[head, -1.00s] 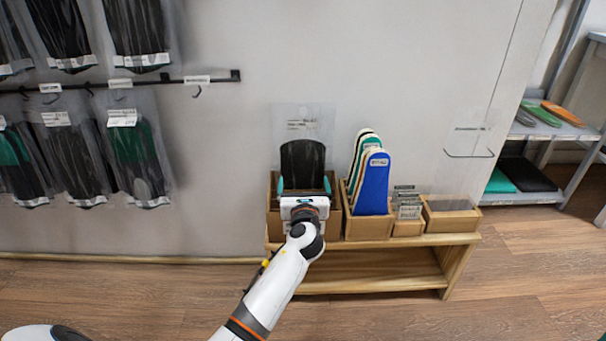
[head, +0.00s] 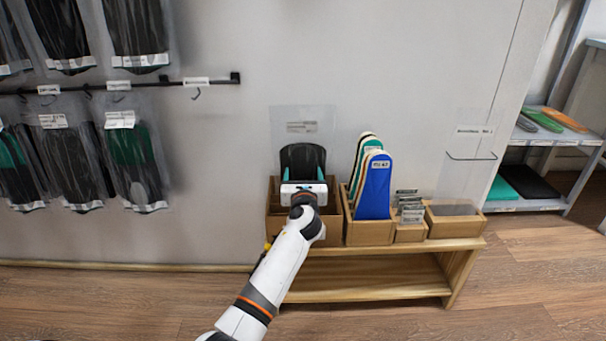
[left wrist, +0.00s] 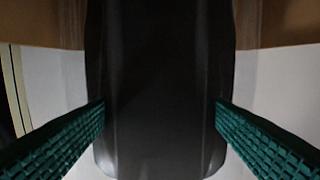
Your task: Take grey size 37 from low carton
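A dark insole (head: 302,157) stands upright in the low carton (head: 329,222) at the left end of the wooden bench. It also shows in the left wrist view (left wrist: 160,80), filling the middle. My left gripper (head: 303,175) is in front of the insole, its teal fingers apart near the two side edges. In the left wrist view the fingertips (left wrist: 160,105) overlap the insole's edges; whether they touch it I cannot tell. The gripper hides the insole's lower part and some of the carton. The size marking is not readable. My right gripper is not in view.
Right of the carton stand blue and green-edged insoles (head: 373,185) in another box, then a small box of cards (head: 410,205) and a low box (head: 455,220). Packaged insoles (head: 135,160) hang on the wall at left. A grey shelf (head: 550,140) stands at right.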

